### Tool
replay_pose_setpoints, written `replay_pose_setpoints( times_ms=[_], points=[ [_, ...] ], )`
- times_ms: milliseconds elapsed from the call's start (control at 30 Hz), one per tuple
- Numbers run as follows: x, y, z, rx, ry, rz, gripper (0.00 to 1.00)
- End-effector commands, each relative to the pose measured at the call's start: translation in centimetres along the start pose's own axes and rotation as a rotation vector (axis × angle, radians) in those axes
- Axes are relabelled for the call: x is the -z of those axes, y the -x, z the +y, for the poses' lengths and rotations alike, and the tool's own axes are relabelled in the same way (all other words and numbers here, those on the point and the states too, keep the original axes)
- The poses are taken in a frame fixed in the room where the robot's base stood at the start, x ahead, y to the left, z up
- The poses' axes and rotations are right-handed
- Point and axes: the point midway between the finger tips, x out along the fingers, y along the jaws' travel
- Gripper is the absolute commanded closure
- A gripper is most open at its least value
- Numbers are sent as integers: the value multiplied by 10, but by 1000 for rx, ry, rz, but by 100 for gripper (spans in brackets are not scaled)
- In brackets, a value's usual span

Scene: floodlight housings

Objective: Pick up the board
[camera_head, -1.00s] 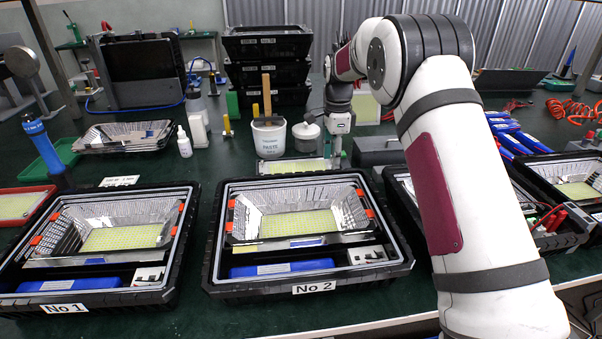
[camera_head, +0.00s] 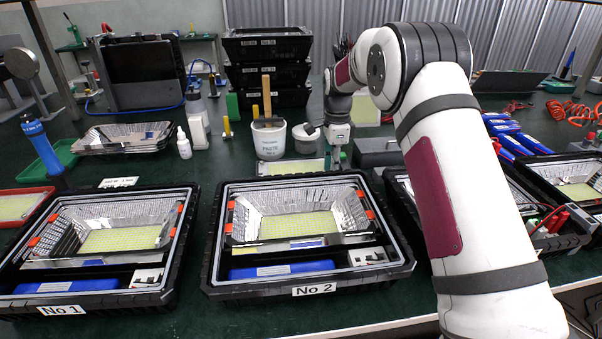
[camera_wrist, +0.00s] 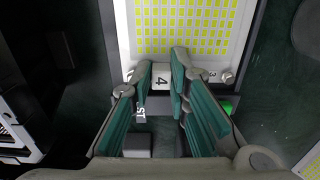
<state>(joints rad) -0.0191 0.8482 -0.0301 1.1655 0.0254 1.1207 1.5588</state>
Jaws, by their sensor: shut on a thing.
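The board, a white plate with rows of yellow squares, shows large in the wrist view (camera_wrist: 190,25). In the head view it (camera_head: 290,167) lies flat behind the housing marked No 2. My gripper (camera_wrist: 164,66) has its two green-padded fingers at the board's near edge, shut on a pale piece marked 4 there, which appears to be part of the board. In the head view my gripper (camera_head: 335,160) is at the board's right end, small and partly blurred into the background. The exact contact between the pads and the board is hard to see.
The No 2 housing (camera_head: 309,284) and No 1 housing (camera_head: 100,300) stand in front. A paste tub (camera_head: 268,140) and a small white jar (camera_head: 306,138) stand close behind the board. A dark box (camera_head: 378,152) is to its right. Black crates (camera_head: 266,72) are stacked behind.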

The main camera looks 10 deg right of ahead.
Motion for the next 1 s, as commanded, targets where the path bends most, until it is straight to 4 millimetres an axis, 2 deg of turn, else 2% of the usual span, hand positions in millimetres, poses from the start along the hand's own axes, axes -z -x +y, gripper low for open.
replay_pose_setpoints(
  times_ms=[33, 333, 467, 800, 1000],
  points=[
    [0, -5, 3, -11, 0, 0, 100],
    [0, -5, 4, -15, 0, 0, 100],
    [0, 2, 4, -15, 0, 0, 100],
    [0, 66, 2, -7, 0, 0, 100],
    [0, 94, 1, -6, 0, 0, 100]
  ],
)
